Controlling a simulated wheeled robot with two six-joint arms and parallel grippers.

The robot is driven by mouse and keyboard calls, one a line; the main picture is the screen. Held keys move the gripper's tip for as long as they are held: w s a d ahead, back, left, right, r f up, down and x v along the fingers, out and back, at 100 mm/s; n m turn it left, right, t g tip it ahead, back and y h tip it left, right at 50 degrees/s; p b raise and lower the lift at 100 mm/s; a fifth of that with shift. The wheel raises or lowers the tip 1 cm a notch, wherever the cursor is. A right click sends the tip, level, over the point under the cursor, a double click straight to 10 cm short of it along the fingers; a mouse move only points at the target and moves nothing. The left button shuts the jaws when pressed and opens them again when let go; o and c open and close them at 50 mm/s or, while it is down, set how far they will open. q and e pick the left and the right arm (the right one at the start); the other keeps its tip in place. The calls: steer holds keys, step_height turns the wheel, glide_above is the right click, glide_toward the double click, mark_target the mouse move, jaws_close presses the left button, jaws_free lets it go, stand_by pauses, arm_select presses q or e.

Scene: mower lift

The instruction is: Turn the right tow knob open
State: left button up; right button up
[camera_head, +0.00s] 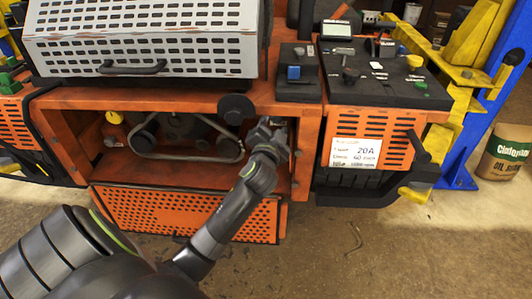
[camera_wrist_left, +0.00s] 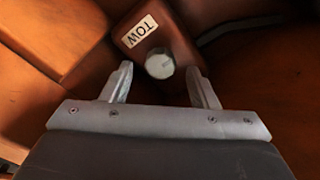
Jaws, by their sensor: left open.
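A round pale grey tow knob (camera_wrist_left: 159,64) shows in the left wrist view on a brown-orange block (camera_wrist_left: 150,35) with a white "TOW" label (camera_wrist_left: 139,31). My left gripper (camera_wrist_left: 162,78) is open, with one finger to each side of the knob and a gap on both sides. In the head view my left gripper (camera_head: 268,132) reaches into the right part of the orange mower's (camera_head: 298,160) open front bay. The gripper and arm hide the knob there. My right gripper is not in view.
A belt and pulleys (camera_head: 185,138) sit in the bay, left of my gripper. A black round knob (camera_head: 236,108) sticks out above it. An orange perforated panel (camera_head: 180,212) lies below. A control console (camera_head: 385,85) and blue lift post (camera_head: 490,120) stand right.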

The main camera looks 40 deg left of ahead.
arm_select(q)
steer(key=v, duration=1.5)
steer(key=shift+b, duration=0.45)
steer(key=shift+f, duration=0.1)
